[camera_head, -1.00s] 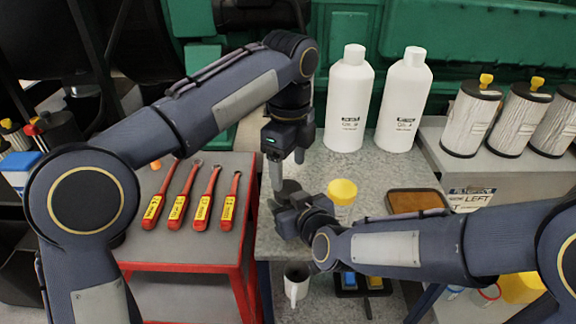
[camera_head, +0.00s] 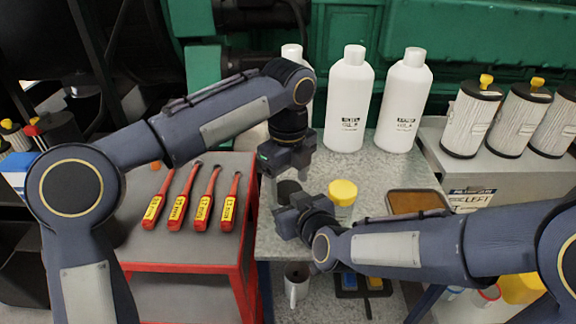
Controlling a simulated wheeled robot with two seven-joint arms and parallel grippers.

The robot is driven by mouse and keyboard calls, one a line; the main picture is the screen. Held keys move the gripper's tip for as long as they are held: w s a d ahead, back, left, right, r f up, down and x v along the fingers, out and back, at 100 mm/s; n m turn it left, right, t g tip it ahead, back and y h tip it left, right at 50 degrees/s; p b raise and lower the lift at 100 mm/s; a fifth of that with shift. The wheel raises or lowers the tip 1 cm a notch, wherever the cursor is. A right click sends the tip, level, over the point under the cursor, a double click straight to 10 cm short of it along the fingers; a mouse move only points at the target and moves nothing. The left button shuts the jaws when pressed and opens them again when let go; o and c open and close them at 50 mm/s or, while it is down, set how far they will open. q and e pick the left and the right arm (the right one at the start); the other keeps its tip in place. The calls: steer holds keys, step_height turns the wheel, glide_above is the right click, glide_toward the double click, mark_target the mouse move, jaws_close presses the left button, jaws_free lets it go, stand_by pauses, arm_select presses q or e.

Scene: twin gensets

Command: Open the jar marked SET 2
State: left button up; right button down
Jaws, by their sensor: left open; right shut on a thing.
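A jar with a dark lid (camera_head: 288,188) stands on the grey worktop, mostly hidden by my grippers. My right gripper (camera_head: 284,210) is shut on this dark-lidded jar, low on its near side; the contact is partly hidden. My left gripper (camera_head: 288,180) is open and points down just above the dark lid, its fingers either side of it. A second jar with a yellow lid (camera_head: 343,190) stands just to the right, apart from my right gripper. No SET 2 marking can be read on either jar.
White bottles (camera_head: 350,100) stand at the back. A brown-filled tray (camera_head: 416,202) lies right of the jars. Red-handled tools (camera_head: 203,205) lie on the left cart. Filter canisters (camera_head: 471,120) stand at right. A mug (camera_head: 297,284) sits below the worktop.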

arm_select(q)
steer(key=shift+f, duration=0.35)
steer(key=c, duration=1.1)
steer(key=n, duration=0.3)
steer(key=o, duration=1.1)
steer(key=shift+r, duration=0.1)
